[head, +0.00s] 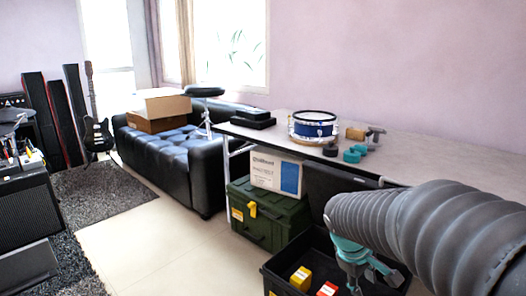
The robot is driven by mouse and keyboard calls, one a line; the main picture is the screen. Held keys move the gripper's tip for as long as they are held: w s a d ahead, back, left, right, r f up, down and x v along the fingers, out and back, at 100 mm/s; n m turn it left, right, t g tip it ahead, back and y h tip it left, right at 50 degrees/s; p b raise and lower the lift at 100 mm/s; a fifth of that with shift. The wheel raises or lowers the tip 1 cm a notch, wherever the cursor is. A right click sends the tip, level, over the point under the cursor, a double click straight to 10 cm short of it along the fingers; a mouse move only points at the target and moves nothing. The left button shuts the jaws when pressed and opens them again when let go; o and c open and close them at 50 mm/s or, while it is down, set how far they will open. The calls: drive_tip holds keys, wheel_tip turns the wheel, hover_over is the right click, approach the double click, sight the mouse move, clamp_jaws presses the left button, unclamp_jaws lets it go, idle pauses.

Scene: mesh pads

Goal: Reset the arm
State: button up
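My arm comes in from the right edge, thick and ribbed grey. My gripper (375,283), teal with dark finger parts, hangs down at its end. Its fingers look spread apart, with nothing seen between them, though the lower tips reach the bottom edge of the view. It shows in front of an open black bin (277,268). A yellow box (301,278) and a red box (327,289) lie in that bin. I cannot tell whether the gripper is above the bin or nearer to me.
A long table (440,160) holds a blue drum (314,128), teal pieces (352,155), a clamp-like tool (374,134) and black cases (252,118). A green crate (268,222) with a white box (276,172) stands below. A black sofa (185,160) is behind. Floor (165,245) left of the crate is clear.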

drive_tip(key=s+a+r+m+t+y, duration=0.2)
drive_tip(key=s+a+r+m, duration=0.1)
drive_tip(key=s, duration=0.5)
drive_tip(key=s+a+r+m+t+y, duration=0.2)
drive_tip(key=s+a+r+m, duration=0.1)
drive_tip(key=s, duration=0.5)
drive_tip(key=shift+s+a+m, duration=0.3)
drive_tip(key=shift+a+m, duration=0.1)
drive_tip(key=shift+a, duration=0.15)
drive_tip(key=shift+r, duration=0.1)
drive_tip(key=shift+w, duration=0.15)
